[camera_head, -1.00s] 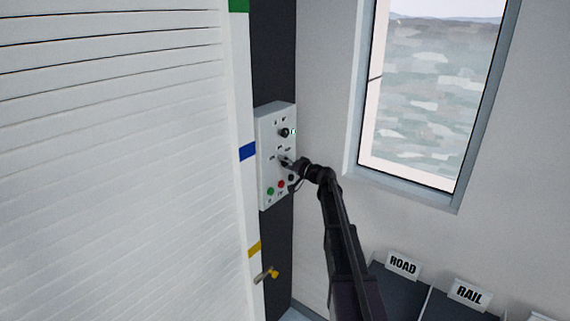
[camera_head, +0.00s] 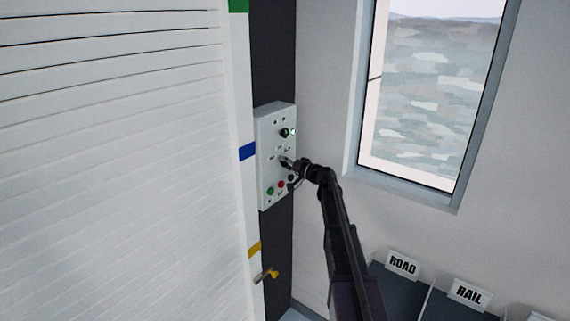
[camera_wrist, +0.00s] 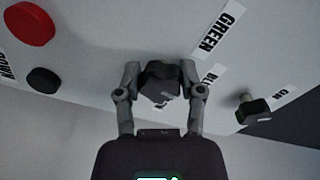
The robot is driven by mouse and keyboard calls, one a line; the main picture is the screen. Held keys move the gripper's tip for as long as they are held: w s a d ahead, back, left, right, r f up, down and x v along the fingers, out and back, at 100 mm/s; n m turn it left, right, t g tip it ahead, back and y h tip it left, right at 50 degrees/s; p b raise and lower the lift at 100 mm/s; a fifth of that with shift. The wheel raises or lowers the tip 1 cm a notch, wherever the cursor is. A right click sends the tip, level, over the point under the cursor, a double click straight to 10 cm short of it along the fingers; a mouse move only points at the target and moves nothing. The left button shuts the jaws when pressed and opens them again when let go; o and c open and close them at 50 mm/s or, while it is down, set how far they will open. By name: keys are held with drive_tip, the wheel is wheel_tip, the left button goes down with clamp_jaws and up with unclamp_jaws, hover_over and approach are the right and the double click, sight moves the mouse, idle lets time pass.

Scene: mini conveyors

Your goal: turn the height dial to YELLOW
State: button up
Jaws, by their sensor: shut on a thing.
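The height dial (camera_wrist: 158,86) is a dark knob on the pale control panel, with a small white mark on its lower side in the wrist view. My gripper (camera_wrist: 160,82) is shut on it, one finger on each side. A GREEN label (camera_wrist: 217,30) and a partly hidden label starting with BL (camera_wrist: 211,74) sit to the right of the dial. No YELLOW label is visible. In the head view my gripper (camera_head: 287,163) reaches the middle of the control panel (camera_head: 265,185), and the dial is mostly hidden there.
A second dark knob (camera_wrist: 252,108) stands right of the dial, by an ON label. A red button (camera_wrist: 29,24) and a black button (camera_wrist: 43,80) are at left. The white shutter (camera_head: 120,160) has green, blue and yellow marks on its frame. A window (camera_head: 430,95) is at right.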

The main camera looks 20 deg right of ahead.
drive_tip(key=m, duration=0.5)
drive_tip(key=shift+w+r, duration=0.1)
drive_tip(key=m, duration=0.5)
drive_tip(key=shift+r+m, duration=0.1)
drive_tip(key=shift+m, duration=0.2)
drive_tip(key=o, duration=1.2)
drive_tip(key=shift+c, duration=0.2)
drive_tip(key=v, duration=1.2)
